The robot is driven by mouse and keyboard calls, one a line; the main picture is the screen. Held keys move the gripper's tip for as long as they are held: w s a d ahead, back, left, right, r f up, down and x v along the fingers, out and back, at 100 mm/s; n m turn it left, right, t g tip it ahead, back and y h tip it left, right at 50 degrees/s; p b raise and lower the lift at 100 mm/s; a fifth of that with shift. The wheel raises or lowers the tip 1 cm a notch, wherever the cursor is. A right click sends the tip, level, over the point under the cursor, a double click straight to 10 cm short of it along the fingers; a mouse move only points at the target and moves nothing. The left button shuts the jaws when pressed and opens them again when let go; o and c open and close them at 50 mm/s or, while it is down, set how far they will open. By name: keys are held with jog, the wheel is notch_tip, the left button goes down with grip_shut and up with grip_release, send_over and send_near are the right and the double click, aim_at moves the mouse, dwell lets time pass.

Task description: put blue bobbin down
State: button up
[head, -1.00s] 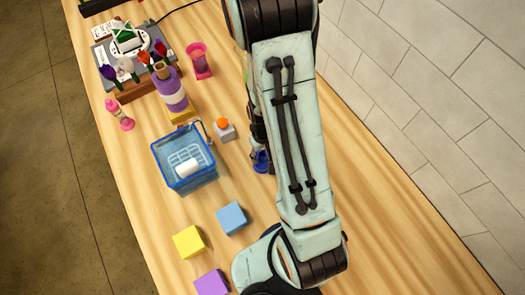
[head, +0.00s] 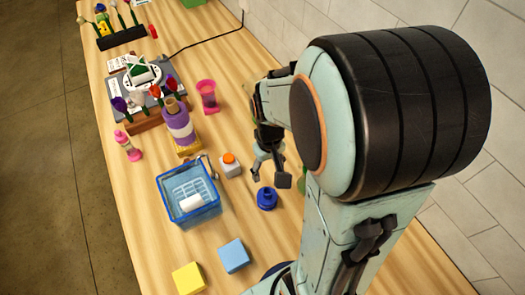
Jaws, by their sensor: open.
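The blue bobbin (head: 267,198) stands on the wooden table, to the right of the blue basket, and nothing holds it. My gripper (head: 269,180) is open and empty above and just behind the bobbin, with its fingers apart. In this view the gripper looks clear of the bobbin, but I cannot tell the exact gap.
A blue basket (head: 163,187) holds a white roll (head: 191,203). A small white bottle with an orange cap (head: 230,164) stands close to the gripper. A purple bottle (head: 180,128) and a pink cup (head: 208,96) stand behind. Blue (head: 234,256) and yellow (head: 188,279) blocks lie in front.

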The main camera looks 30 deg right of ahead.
jog(key=s+a+r+n, duration=0.1)
jog(key=s+a+r, duration=0.7)
jog(key=s, duration=0.3)
jog(key=shift+s+a+r+y, duration=0.2)
jog(key=shift+a+r+y, duration=0.1)
jog(key=shift+r+y, duration=0.1)
